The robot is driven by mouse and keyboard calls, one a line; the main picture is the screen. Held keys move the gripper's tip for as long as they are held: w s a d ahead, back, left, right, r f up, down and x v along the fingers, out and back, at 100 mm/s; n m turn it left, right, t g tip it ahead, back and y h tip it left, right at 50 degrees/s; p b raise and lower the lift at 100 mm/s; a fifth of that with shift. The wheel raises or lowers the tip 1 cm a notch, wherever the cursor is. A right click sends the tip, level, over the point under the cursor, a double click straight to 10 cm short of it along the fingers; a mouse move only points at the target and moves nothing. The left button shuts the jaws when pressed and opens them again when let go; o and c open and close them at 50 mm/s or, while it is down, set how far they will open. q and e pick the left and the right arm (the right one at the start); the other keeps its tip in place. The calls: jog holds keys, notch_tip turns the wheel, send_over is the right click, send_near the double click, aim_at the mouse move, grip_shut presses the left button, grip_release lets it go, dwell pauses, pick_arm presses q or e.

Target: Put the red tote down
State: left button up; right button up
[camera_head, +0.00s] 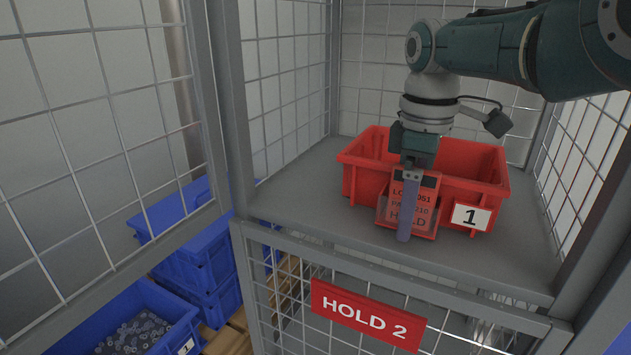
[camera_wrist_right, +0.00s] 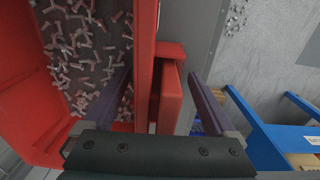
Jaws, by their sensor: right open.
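The red tote (camera_head: 473,160) sits upright on the grey shelf (camera_head: 300,195) inside a wire-mesh cage. Its front has a white "1" label and a red card (camera_head: 408,203) ending in "HOLD". My right gripper (camera_head: 405,222) is at the tote's front wall and covers part of the card. In the right wrist view, the open fingers (camera_wrist_right: 163,85) stand apart on either side of the tote's red wall (camera_wrist_right: 145,60), one over the inside and one outside. Small metal parts (camera_wrist_right: 85,50) lie in the tote. My left gripper is not in view.
A red "HOLD 2" sign (camera_head: 367,314) hangs on the mesh below the shelf's front edge. Cage posts (camera_head: 228,90) and mesh walls flank the tote. Blue totes (camera_head: 190,240) stand lower left, one (camera_head: 125,320) holding small metal parts. Some bare shelf lies left of the red tote.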

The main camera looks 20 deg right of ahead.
jog(key=shift+r, duration=0.1)
notch_tip(320, 180, up, 12)
jog(key=p, duration=0.9)
jog(key=shift+s+a, duration=0.1)
jog(key=shift+a, duration=0.05)
jog(key=shift+a+f+t, duration=0.25)
jog(key=shift+f+t, duration=0.05)
jog(key=shift+f, duration=0.3)
jog(key=s+a+f+m+t, duration=0.1)
jog(key=s+a+m, duration=0.1)
jog(key=s, duration=0.6)
jog(key=s+a+f+m+t, duration=0.1)
jog(key=s+a+f+m, duration=0.1)
jog(key=s+a, duration=0.3)
jog(key=s+a+f+m, duration=0.1)
jog(key=s+a+m, duration=0.1)
jog(key=s, duration=1.1)
jog(key=shift+s+a+f+t+y, duration=0.3)
jog(key=shift+a+f+t, duration=0.1)
jog(key=shift+a, duration=0.4)
